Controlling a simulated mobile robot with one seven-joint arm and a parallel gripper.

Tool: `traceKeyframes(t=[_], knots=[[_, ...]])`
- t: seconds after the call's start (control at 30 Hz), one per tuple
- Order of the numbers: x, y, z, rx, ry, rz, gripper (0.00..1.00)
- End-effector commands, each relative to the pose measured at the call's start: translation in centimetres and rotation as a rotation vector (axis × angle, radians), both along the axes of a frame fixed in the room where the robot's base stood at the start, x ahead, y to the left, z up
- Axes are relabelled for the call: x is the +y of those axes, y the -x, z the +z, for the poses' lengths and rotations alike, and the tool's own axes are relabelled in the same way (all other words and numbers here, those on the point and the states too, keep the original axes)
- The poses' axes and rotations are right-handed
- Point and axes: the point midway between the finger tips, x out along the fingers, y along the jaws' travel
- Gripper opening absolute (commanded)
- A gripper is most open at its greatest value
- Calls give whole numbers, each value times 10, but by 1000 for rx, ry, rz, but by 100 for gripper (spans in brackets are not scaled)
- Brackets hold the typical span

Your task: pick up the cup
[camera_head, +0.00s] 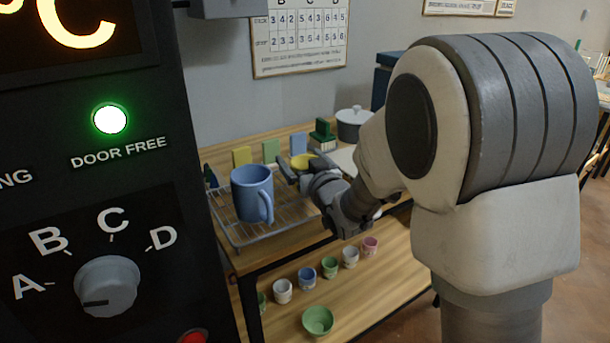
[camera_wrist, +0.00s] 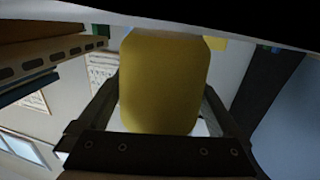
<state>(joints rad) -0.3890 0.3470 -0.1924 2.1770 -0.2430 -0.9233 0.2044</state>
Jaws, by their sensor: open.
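A large blue mug (camera_head: 252,194) stands upright on a wire rack (camera_head: 280,228), its handle toward the front right. A smaller yellow vessel (camera_head: 321,161), probably a cup, is right of the mug, partly hidden by my gripper (camera_head: 298,168). In the wrist view a yellow rounded body (camera_wrist: 164,80), which looks like this same vessel, fills the space between the two fingers of my gripper (camera_wrist: 160,98). My gripper is open around it. I cannot tell whether either finger touches it. My gripper is right of the blue mug and apart from it.
Yellow, green and blue upright tiles (camera_head: 271,150) stand behind the rack. A grey lidded pot (camera_head: 353,124) is at the back right. Several small cups and a green bowl (camera_head: 318,320) sit on the lower shelf. A dark control panel (camera_head: 90,230) blocks the left side.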

Motion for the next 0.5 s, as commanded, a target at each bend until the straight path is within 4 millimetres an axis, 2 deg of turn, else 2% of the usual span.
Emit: traceKeyframes(t=[0.03,0.07,0.43,0.47,0.5], knots=[[0,0,0,0,0,0,100],[0,0,0,0,0,0,95],[0,0,0,0,0,0,28],[0,0,0,0,0,0,23],[0,0,1,-2,-1,0,23]])
